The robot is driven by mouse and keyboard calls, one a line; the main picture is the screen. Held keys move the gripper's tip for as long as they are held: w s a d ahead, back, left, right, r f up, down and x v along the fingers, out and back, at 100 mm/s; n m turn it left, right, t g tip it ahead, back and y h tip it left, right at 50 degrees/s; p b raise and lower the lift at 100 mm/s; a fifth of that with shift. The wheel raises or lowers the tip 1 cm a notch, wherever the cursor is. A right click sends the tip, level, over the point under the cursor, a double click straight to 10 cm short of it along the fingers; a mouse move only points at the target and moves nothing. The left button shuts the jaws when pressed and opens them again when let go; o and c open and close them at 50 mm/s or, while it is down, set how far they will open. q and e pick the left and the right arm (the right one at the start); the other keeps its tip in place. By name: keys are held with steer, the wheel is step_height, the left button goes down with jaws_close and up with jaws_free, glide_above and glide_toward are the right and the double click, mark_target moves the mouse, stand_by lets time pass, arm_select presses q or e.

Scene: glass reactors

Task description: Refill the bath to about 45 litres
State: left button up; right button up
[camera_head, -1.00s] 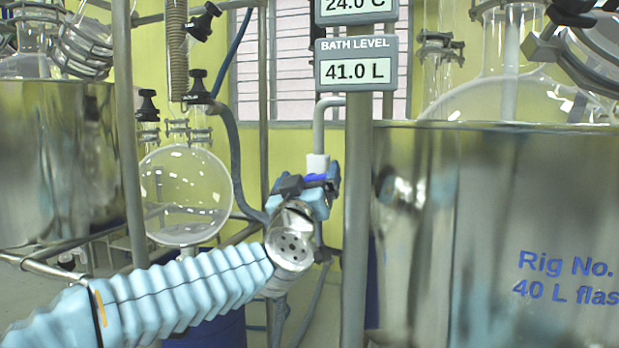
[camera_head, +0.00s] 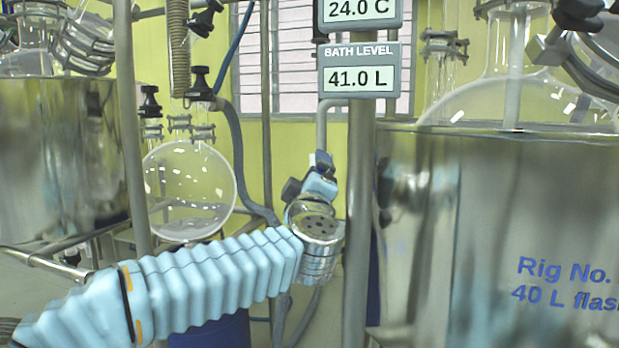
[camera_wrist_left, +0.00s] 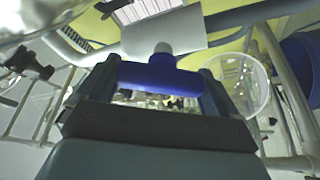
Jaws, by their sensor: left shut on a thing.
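The bath level display (camera_head: 358,79) on the post reads 41.0 L. The shiny metal bath (camera_head: 470,240) stands at the right, with a large glass flask (camera_head: 560,103) in it. My left arm comes in from the lower left, and its gripper (camera_head: 318,178) is at a pipe just left of the post. In the left wrist view, my left gripper (camera_wrist_left: 160,88) is shut on a blue valve handle (camera_wrist_left: 160,77), which lies across between the two fingers. In the head view the wrist hides most of the valve. My right gripper is not in view.
A temperature display (camera_head: 360,10) above reads 24.0 C. The metal post (camera_head: 357,220) stands close to the right of my left wrist. A round glass flask (camera_head: 188,185) hangs behind my forearm. Another metal bath (camera_head: 60,160) stands at the left.

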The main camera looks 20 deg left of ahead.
arm_select(q)
steer(key=shift+n, duration=0.3)
steer(key=o, duration=0.7)
